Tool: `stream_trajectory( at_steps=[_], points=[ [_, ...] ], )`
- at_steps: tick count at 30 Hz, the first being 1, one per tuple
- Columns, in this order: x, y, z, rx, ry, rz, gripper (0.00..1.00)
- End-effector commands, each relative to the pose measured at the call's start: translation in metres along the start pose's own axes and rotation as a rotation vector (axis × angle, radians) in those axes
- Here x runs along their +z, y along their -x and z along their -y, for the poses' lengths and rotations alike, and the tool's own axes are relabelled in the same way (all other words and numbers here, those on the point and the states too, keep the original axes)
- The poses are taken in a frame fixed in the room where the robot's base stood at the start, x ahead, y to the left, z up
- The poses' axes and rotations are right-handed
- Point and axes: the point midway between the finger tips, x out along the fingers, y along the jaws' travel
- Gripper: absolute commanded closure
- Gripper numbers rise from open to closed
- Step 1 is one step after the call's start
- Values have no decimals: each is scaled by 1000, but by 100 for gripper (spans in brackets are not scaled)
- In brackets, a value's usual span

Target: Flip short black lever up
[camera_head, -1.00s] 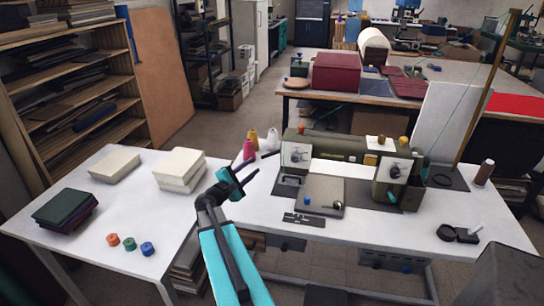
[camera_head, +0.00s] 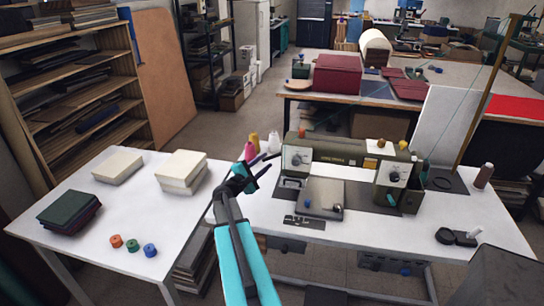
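A dark olive sewing machine (camera_head: 335,150) stands on the white table to the right. Its pale left end plate (camera_head: 296,160) carries a small dark lever-like part, and its right end plate (camera_head: 395,174) carries a similar one. Both are too small to tell which is the short black lever or how it is set. My gripper (camera_head: 266,168) is just left of the left end plate, its dark fingers spread and nothing seen between them. I cannot tell whether it touches the machine.
Thread cones (camera_head: 252,149) stand behind my gripper. A grey plate (camera_head: 324,198) lies before the machine, with a dark slotted strip (camera_head: 304,222) nearer. The left table (camera_head: 185,215) holds pale blocks, dark books and small spools. A black tape holder (camera_head: 456,237) sits at right.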

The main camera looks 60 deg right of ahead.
Motion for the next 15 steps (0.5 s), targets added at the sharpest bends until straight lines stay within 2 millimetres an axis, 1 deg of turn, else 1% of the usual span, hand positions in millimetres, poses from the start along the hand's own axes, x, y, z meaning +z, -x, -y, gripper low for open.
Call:
stream_trajectory(
  at_steps=[1, 3, 12, 15],
  points=[
    [0, -8, -2, -1, 0, 1, 69],
    [0, -17, -2, -1, 0, 2, 69],
    [1, -51, -1, -1, 0, 2, 69],
    [0, -60, -2, 0, 0, 1, 69]
  ],
)
